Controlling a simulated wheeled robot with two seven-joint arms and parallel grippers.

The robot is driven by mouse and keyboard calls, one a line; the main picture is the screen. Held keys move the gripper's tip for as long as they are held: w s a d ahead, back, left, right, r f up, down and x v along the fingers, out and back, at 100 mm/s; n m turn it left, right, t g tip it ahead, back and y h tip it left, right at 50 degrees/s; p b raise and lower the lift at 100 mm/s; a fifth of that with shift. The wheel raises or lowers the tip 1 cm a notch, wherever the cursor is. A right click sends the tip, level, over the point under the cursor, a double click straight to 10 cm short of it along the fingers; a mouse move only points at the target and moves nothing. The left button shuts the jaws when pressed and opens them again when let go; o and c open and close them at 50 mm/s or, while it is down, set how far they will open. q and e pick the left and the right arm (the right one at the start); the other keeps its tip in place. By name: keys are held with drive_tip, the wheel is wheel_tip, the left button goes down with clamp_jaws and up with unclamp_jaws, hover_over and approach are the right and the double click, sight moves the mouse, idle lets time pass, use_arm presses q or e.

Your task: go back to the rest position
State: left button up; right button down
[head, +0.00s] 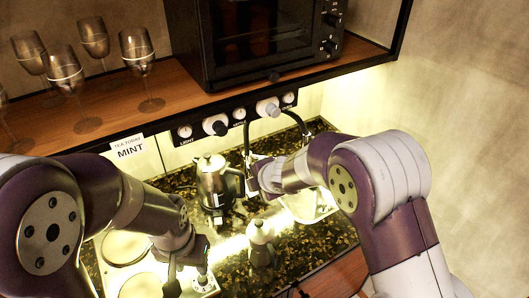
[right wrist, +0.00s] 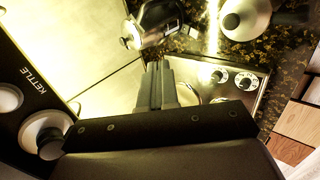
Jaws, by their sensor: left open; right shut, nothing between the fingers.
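My left gripper (head: 187,278) is open and low in the head view, over the hob's front edge, with nothing visible between its fingers. My right gripper (head: 252,178) is in front of the wall panel, just right of the steel kettle (head: 212,185). In the right wrist view the right gripper's fingers (right wrist: 157,84) are together and empty. The kettle also shows in that view (right wrist: 155,22), beyond the fingertips. Part of the right gripper is hidden by its own wrist in the head view.
A small metal pot (head: 261,245) stands on the dark speckled counter (head: 232,262) between the arms. The hob (head: 125,248) is at left.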

drive_tip(key=s+d+f+m+g+h+b, duration=0.2)
drive_tip(key=s+d+f+m+b, duration=0.6)
drive_tip(key=s+d+m, duration=0.4)
drive_tip(key=s+d+f+m+g+h+b, duration=0.2)
drive_tip(key=s+d+f+m+b, duration=0.6)
drive_tip(key=s+d+m, duration=0.4)
drive_tip(key=shift+s+d+g+h, duration=0.15)
drive_tip(key=shift+d+g+h, duration=0.15)
drive_tip(key=shift+d+g, duration=0.55)
drive_tip(key=shift+s, duration=0.1)
